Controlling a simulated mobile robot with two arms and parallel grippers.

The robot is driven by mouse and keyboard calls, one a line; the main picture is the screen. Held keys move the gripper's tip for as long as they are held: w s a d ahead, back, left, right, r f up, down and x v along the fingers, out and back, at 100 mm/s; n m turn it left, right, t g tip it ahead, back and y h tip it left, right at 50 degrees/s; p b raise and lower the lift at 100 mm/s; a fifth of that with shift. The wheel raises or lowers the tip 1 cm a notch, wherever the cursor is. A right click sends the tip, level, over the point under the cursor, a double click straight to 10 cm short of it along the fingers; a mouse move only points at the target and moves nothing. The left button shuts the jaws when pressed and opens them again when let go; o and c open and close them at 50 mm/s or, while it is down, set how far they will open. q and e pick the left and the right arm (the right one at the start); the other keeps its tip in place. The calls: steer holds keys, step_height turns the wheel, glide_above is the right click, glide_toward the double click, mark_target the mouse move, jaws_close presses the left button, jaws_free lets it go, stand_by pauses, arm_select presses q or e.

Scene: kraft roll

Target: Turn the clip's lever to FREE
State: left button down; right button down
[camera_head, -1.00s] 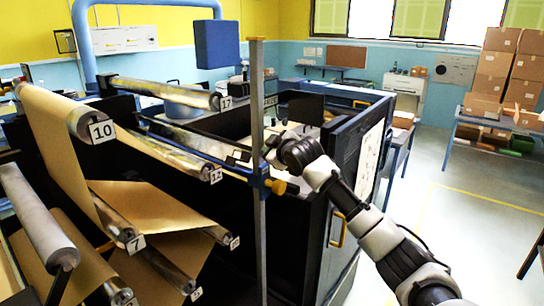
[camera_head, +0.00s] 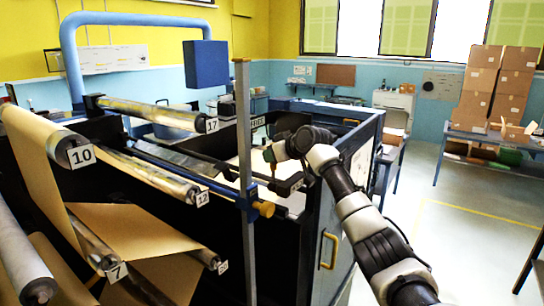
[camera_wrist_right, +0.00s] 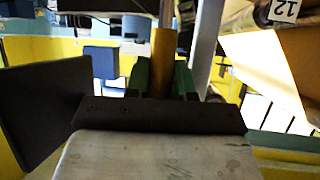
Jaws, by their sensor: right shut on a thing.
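The blue clip (camera_head: 249,202) sits on the upright grey post (camera_head: 245,120) in front of the dark machine. A small orange-yellow knob (camera_head: 265,209) shows at its right side. My right gripper (camera_head: 270,180) is just above and right of the clip. In the right wrist view its green fingers (camera_wrist_right: 162,78) are closed around a yellow cylindrical grip, which I take for the clip's lever (camera_wrist_right: 162,50). The grey post stands close behind it. I cannot read any FREE mark on the clip. My left gripper is not in view.
Numbered rollers, such as 10 (camera_head: 72,150), 12 (camera_head: 180,186) and 17 (camera_head: 165,115), and brown kraft paper (camera_head: 40,170) fill the left. The machine's open door (camera_head: 345,185) is close to my right arm. Free floor (camera_head: 470,220) lies to the right.

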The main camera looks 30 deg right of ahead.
steer(key=shift+f, duration=0.1)
stand_by(0.4)
steer(key=c, duration=1)
jaws_free()
steer(key=shift+d, duration=0.15)
steer(key=shift+o, duration=0.2)
steer(key=shift+s+r+b, duration=0.2)
steer(key=shift+s+b, duration=0.25)
steer(key=b+v, duration=0.4)
steer(key=v, duration=0.5)
steer(key=shift+s+d+r, duration=0.2)
steer(key=shift+s+r, duration=0.05)
steer(key=shift+r, duration=0.05)
